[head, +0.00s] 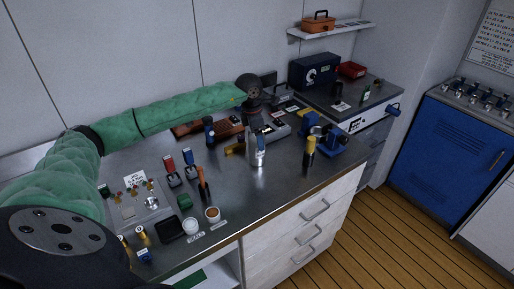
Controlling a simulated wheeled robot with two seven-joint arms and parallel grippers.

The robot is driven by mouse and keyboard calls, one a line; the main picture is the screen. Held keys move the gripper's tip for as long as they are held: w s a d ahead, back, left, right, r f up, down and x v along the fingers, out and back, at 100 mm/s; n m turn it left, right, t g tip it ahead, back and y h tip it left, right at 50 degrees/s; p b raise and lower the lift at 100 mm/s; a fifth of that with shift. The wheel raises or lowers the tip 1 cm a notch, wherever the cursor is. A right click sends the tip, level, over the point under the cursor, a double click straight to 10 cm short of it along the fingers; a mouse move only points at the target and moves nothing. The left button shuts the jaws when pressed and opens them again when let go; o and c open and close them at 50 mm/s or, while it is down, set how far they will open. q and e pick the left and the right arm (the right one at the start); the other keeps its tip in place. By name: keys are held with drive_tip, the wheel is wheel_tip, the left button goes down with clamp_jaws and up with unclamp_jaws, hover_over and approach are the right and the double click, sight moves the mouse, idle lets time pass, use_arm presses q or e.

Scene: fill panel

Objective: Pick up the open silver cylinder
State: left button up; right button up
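A silver cylinder (258,152) stands upright near the middle of the metal workbench (300,178). Its top is small and partly confused with dark parts behind it, so I cannot tell whether it is open. My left arm comes in from the left in a green sleeve and ends at a dark wrist above and behind the cylinder. My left gripper (256,118) hangs below that wrist, close behind the cylinder in the picture. Its fingers are too small and dark to tell whether they are open or touch anything. My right gripper is not in view.
A dark-and-yellow handled tool (309,150) and a blue vise (340,143) stand right of the cylinder. An orange-handled tool (203,185), a green block (184,201) and small round containers (212,214) are at the front left. Bare bench lies in front of the cylinder.

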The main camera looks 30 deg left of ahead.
use_arm(q)
drive_tip(key=c, duration=1.7)
clamp_jaws()
